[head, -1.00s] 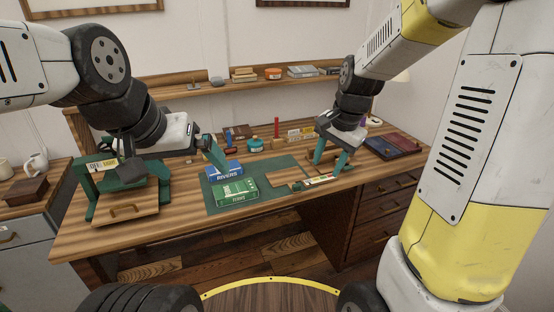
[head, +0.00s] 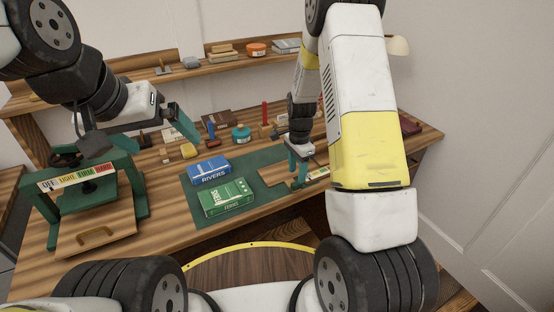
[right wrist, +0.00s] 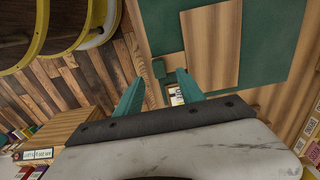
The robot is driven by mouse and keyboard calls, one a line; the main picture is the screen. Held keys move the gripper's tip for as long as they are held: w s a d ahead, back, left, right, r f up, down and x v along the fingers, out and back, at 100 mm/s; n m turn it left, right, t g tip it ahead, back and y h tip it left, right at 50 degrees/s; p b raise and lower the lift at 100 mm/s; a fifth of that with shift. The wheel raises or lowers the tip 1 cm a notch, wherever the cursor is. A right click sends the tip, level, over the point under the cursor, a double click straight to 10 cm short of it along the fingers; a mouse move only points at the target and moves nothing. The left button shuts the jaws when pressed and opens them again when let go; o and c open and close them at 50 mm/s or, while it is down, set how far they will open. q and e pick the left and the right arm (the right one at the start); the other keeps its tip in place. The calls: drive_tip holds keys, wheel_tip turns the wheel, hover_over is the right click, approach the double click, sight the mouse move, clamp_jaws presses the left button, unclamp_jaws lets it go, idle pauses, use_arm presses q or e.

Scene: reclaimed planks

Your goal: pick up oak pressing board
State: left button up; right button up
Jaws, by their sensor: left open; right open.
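A flat, light wooden board, which looks like the oak pressing board (head: 272,176), lies on the green mat (head: 258,160) near its right end. The right wrist view shows it as a pale panel (right wrist: 210,45) on the green. My right gripper (head: 297,172) is low over the mat, just right of the board. In the right wrist view its two teal fingers (right wrist: 162,88) are apart, with a small labelled item between and beyond them and the board outside them. My left gripper (head: 178,128) is open and empty, above the desk by the press.
A green press (head: 140,190) with a handled wooden board (head: 95,235) stands at the left. A teal jar (head: 241,134) and small tools stand behind. A shelf (head: 200,68) runs along the wall.

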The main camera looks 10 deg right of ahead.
sight(296, 183)
wheel_tip(296, 183, down, 4)
drive_tip(key=shift+a+f, duration=0.1)
drive_tip(key=shift+f, duration=0.1)
drive_tip(key=shift+c, duration=0.4)
clamp_jaws()
